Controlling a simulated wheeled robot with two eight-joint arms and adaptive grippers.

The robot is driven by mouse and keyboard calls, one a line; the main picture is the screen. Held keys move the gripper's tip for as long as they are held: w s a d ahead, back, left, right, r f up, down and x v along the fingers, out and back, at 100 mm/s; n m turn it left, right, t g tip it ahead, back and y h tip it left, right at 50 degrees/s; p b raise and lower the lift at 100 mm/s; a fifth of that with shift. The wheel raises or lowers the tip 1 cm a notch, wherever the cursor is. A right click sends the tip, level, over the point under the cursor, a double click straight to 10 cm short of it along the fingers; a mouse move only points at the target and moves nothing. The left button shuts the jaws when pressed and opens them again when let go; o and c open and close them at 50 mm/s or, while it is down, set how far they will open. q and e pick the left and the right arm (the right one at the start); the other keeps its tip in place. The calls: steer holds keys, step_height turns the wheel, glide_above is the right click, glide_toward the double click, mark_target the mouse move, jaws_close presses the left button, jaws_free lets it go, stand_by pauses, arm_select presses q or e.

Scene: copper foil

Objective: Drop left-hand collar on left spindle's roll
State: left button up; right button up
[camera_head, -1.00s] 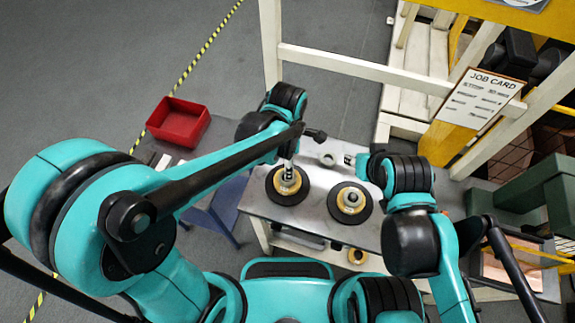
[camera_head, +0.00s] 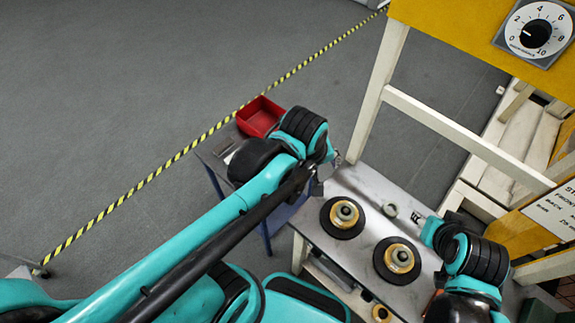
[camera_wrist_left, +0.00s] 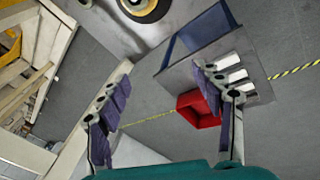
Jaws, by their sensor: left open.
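The left spindle (camera_head: 344,210) stands on the metal table, with a black disc-shaped roll (camera_head: 329,229) around its base. A brass-coloured collar (camera_head: 346,220) sits around the spindle on top of this roll. The roll's edge also shows at the top of the left wrist view (camera_wrist_left: 122,10). My left gripper (camera_head: 327,170) is at the table's left edge, apart from the roll. In the left wrist view its fingers (camera_wrist_left: 168,105) are spread with nothing between them. My right gripper (camera_head: 418,217) is over the table's right side; its jaw opening is too small to judge.
A second black roll (camera_head: 383,273) with a brass-coloured collar stands to the right. A red bin (camera_head: 259,117) stands on a side table at left. A white frame (camera_head: 440,124) rises behind.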

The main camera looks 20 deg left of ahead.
arm_select(q)
steer(key=s+a+m+t, duration=0.3)
steer(key=a+m, duration=0.4)
steer(key=m, duration=0.1)
steer(key=shift+r+m+y, duration=0.3)
steer(key=shift+r+y, duration=0.1)
arm_select(e)
steer(key=shift+d, duration=0.1)
